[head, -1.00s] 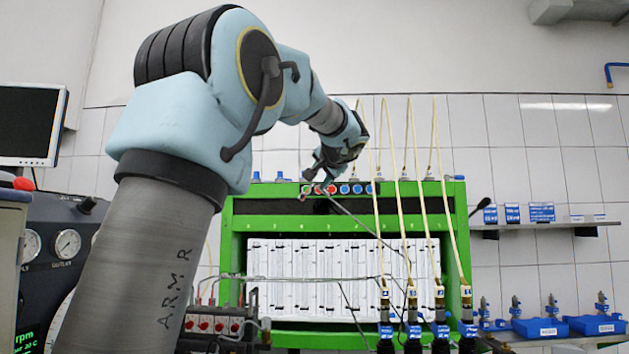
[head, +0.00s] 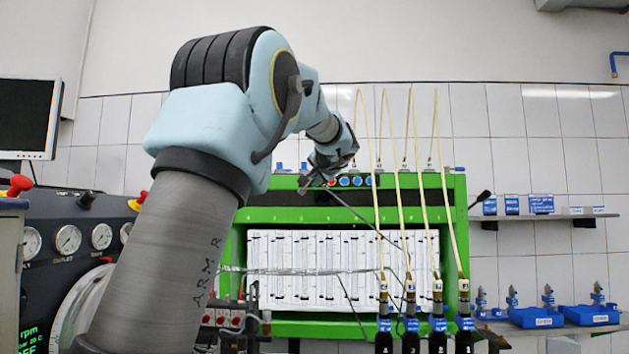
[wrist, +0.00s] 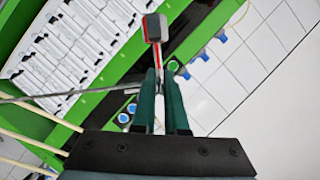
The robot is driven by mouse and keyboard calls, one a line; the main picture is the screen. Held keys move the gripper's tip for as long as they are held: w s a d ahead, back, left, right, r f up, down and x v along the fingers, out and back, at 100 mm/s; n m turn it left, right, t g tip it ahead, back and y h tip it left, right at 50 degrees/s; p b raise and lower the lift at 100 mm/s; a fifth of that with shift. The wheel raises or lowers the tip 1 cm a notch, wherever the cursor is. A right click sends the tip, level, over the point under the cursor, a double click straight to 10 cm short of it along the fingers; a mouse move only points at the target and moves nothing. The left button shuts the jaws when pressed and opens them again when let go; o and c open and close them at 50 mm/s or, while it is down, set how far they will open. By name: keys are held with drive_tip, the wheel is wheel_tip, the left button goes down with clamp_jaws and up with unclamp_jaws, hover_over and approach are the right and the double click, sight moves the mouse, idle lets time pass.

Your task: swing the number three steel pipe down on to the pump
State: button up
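A thin grey steel pipe (head: 352,209) slants down to the right from my gripper (head: 308,187), across the front of the green bench. I cannot read a number on it. In the wrist view the pipe (wrist: 70,94) comes in from the left and meets the green fingers. My gripper (wrist: 160,85) has its fingers close together, and they look shut on the pipe's end; the contact itself is partly hidden. Another thin steel pipe (head: 350,300) rises steeply lower down. Several black injectors with blue collars (head: 411,326) stand at the bottom. The pump is not clearly visible.
Several pale yellow hoses (head: 420,170) arch close to the right of my gripper. The green bench (head: 460,215) with its white gauge panel (head: 290,270) stands behind. A grey block with a red edge (wrist: 155,28) is beyond the fingertips. A gauge console (head: 68,240) is at left.

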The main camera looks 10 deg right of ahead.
clamp_jaws()
idle(0.7)
idle(0.3)
